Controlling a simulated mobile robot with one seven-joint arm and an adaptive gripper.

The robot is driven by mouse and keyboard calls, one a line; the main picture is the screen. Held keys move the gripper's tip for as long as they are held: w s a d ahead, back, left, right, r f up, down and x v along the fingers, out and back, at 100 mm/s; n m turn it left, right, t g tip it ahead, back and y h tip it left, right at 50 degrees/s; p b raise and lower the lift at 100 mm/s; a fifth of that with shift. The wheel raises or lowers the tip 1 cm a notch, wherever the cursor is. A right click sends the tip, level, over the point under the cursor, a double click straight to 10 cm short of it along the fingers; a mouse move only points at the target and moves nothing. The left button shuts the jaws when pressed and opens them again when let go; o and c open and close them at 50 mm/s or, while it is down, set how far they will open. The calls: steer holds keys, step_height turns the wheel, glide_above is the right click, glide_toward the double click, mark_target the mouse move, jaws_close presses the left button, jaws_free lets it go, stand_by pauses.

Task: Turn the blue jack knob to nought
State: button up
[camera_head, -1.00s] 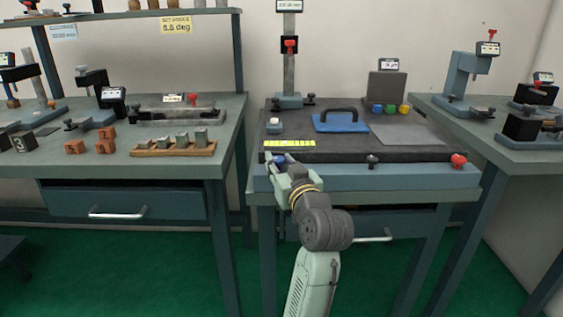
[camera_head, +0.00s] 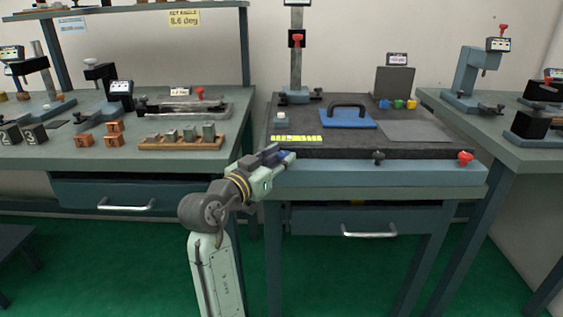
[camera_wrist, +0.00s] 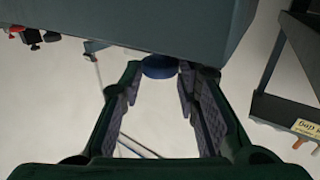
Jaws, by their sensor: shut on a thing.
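The blue jack knob (camera_wrist: 160,67) is on the front side of the dark surface plate's blue-grey base (camera_head: 390,172). In the wrist view it sits between my fingertips, against the underside edge of a grey block. My gripper (camera_head: 284,156) reaches it from the left in the head view and is shut on it. In the head view the fingers mostly hide the knob. A yellow-green strip (camera_head: 296,138) with dark marks lies on the plate just above; its marks are too small to read.
A black knob (camera_head: 378,158) and a red knob (camera_head: 465,158) are further right on the same front side. A blue handled plate (camera_head: 346,118) and a column gauge (camera_head: 297,60) stand on the plate. The left bench (camera_head: 150,160) is close beside my arm.

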steer(key=shift+w+a+m+g+h+b, duration=0.15)
steer(key=shift+m+g+h+b, duration=0.25)
steer(key=shift+m+g+h, duration=0.55)
steer(key=shift+w+a+m+g+h+b, duration=0.15)
steer(key=shift+m+g+h+b, duration=0.25)
steer(key=shift+m+g+h, duration=0.5)
steer(key=shift+h, duration=0.35)
steer(key=o, duration=1.1)
steer(key=shift+d+n, duration=0.1)
steer(key=shift+n, duration=0.15)
